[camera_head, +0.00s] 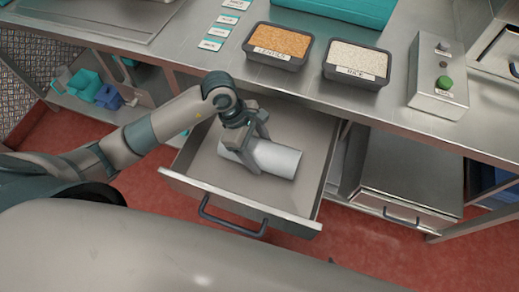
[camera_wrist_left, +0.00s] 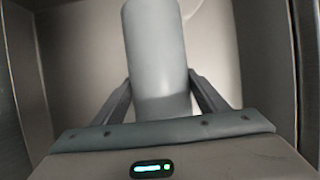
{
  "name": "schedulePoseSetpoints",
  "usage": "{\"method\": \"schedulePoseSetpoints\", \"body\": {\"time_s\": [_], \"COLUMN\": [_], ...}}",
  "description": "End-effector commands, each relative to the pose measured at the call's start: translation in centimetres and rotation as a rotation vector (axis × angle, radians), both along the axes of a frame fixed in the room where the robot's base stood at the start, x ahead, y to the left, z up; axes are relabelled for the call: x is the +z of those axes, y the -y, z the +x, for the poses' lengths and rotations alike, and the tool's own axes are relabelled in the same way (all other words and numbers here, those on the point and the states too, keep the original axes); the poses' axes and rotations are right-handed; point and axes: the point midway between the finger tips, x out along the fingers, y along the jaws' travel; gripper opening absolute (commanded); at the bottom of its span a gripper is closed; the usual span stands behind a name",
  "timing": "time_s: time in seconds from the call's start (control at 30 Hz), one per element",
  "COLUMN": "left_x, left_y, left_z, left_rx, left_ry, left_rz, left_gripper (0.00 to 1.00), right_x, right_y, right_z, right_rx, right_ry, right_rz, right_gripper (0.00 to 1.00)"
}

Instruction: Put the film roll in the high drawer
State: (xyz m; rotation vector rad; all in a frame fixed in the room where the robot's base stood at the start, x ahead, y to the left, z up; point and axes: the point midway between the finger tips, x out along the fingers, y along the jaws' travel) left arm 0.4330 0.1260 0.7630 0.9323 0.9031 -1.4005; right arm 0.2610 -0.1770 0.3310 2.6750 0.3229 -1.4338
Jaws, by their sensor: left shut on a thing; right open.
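The film roll (camera_head: 275,160) is a white cylinder lying on its side, inside or just above the open high drawer (camera_head: 293,221). My left gripper (camera_head: 250,163) reaches into the drawer from above and is shut around the roll toward its left end. In the left wrist view the roll (camera_wrist_left: 155,60) stands between the two fingers of my left gripper (camera_wrist_left: 162,100), with the drawer walls on both sides. Whether the roll touches the drawer floor, I cannot tell. My right gripper is not in view.
The drawer's dark handle (camera_head: 232,222) faces me. The counter above holds a lentils bin (camera_head: 278,44), a rice bin (camera_head: 356,65), and a control box with a green button (camera_head: 444,82). A lower drawer (camera_head: 405,200) is at the right. The drawer floor around the roll is bare.

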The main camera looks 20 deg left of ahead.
Motion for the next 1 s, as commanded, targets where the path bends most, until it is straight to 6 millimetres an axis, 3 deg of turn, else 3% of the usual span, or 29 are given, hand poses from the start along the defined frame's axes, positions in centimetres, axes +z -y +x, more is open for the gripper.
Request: {"method": "schedulePoseSetpoints", "body": {"time_s": [0.23, 0.27, 0.33, 0.8, 1.0], "left_x": [-0.1, -0.1, -0.1, 0.2, 2.1], "left_y": [0.0, 0.0, 0.0, 0.0, -1.0], "left_z": [0.1, 0.0, 0.0, 0.0, 0.2], "left_rx": [0.0, 0.0, 0.0, 0.0, 0.0], "left_ry": [0.002, 0.001, 0.001, 0.001, 0.005], "left_rz": [-0.001, 0.0, 0.0, 0.0, 0.002], "left_gripper": [0.26, 0.71, 0.85, 0.85, 0.85], "right_x": [0.3, 0.4, 0.7, 0.5, -0.2], "right_y": [-0.2, -0.2, -0.3, -0.2, -0.3], "right_z": [0.7, 0.9, 1.2, 0.6, 0.4], "right_rx": [0.0, 0.0, -0.001, 0.001, 0.001], "right_ry": [0.016, 0.019, 0.026, 0.014, 0.018], "right_rz": [0.004, 0.005, 0.006, 0.003, 0.007], "right_gripper": [0.61, 0.61, 0.61, 0.61, 0.61]}}
